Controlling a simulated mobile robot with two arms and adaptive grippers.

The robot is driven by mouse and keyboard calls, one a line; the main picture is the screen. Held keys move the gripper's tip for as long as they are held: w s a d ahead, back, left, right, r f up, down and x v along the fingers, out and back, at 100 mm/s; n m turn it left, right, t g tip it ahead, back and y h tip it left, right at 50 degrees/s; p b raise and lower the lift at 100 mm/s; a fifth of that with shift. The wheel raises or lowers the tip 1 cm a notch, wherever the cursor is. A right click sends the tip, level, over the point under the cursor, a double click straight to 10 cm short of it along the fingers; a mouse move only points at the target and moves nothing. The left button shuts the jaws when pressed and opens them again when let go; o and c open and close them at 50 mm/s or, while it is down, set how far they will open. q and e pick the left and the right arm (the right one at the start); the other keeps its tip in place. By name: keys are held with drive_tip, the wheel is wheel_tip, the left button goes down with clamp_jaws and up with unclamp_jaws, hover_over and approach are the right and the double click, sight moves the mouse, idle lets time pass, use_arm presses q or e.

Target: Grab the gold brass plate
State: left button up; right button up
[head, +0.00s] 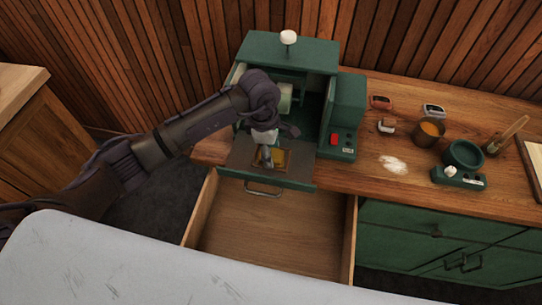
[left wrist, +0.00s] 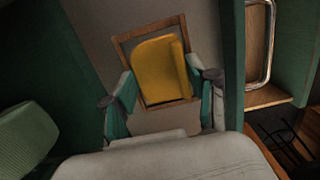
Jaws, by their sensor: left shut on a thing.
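The gold brass plate (head: 281,157) sits at a shallow wood-edged recess on the grey lowered front panel (head: 243,153) of a green machine. In the left wrist view the plate (left wrist: 158,70) is a yellow piece with rounded corners inside a brown wooden frame (left wrist: 123,46). My left gripper (head: 269,160) reaches down over the panel. In the left wrist view its green-padded fingers (left wrist: 161,78) stand on both sides of the plate, shut on it. The fingers hide part of the plate in the head view. My right gripper is not in view.
The green machine (head: 290,50) has a roller inside and a red switch (head: 334,139) at right. An open, empty wooden drawer (head: 270,238) lies below the panel. Cups and small items, including a copper cup (head: 427,139), stand on the wooden counter (head: 352,170) at right.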

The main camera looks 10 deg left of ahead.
use_arm(q)
drive_tip(key=shift+c, duration=1)
drive_tip(key=shift+r, duration=0.1)
